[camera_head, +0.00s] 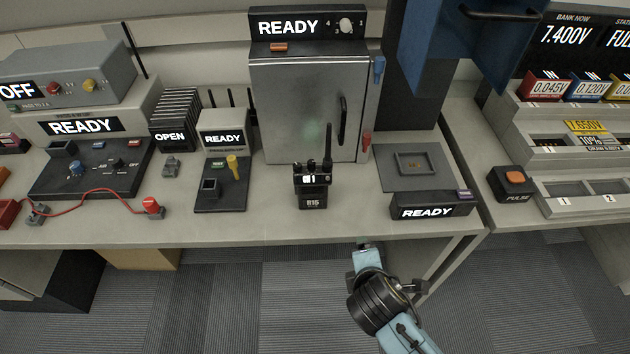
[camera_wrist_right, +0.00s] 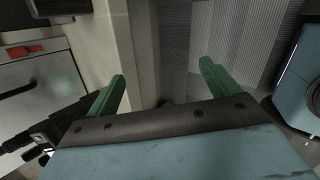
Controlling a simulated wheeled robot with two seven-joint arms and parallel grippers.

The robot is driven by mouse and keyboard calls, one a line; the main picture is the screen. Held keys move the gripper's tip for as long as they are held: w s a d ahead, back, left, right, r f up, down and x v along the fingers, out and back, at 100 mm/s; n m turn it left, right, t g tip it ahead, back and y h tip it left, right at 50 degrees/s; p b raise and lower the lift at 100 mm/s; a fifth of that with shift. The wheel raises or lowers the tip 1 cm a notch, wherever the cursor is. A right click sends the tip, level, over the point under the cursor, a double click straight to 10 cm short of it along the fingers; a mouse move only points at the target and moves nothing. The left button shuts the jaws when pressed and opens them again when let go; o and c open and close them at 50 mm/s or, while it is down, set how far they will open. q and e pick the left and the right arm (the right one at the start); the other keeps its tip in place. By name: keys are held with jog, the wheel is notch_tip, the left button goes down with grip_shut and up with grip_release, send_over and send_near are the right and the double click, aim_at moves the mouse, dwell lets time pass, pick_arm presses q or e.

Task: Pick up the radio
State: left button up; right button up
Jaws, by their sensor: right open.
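The black handheld radio (camera_head: 312,190) stands upright near the front edge of the bench, in front of the grey cabinet. Its antenna points up, and its front carries the marks 01 and R15. My right gripper (camera_head: 362,246) is beyond the bench's front edge, to the right of and nearer than the radio, not touching it. In the right wrist view its green fingers (camera_wrist_right: 162,85) are spread apart with nothing between them. A dark object at that view's lower left appears to be the radio (camera_wrist_right: 48,132), partly cut off. My left gripper is in neither view.
The grey cabinet (camera_head: 305,105) stands close behind the radio. A small tester (camera_head: 222,190) with a yellow knob is to its left. A grey pad with a square recess (camera_head: 415,165) and a READY display (camera_head: 430,211) are to its right. The floor in front is clear.

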jog(key=w+a+r+n+t, duration=0.35)
jog(key=a+n, duration=0.25)
jog(key=n, duration=0.3)
jog(key=n+t+y, duration=0.2)
jog(key=n, duration=0.5)
send_near(313, 202)
jog(key=w, duration=0.1)
jog(key=b+x, duration=0.1)
jog(key=x, duration=0.6)
jog(key=shift+w+a+f+b, duration=0.15)
jog(key=shift+w+f+b, duration=0.1)
jog(key=shift+w+b, duration=0.1)
jog(key=b+x, duration=0.1)
jog(key=x, duration=0.3)
jog(key=shift+w+f+b, duration=0.15)
jog(key=shift+w+b, duration=0.2)
jog(key=shift+w, duration=0.2)
jog(key=c, duration=1.3)
jog(key=shift+c, duration=0.2)
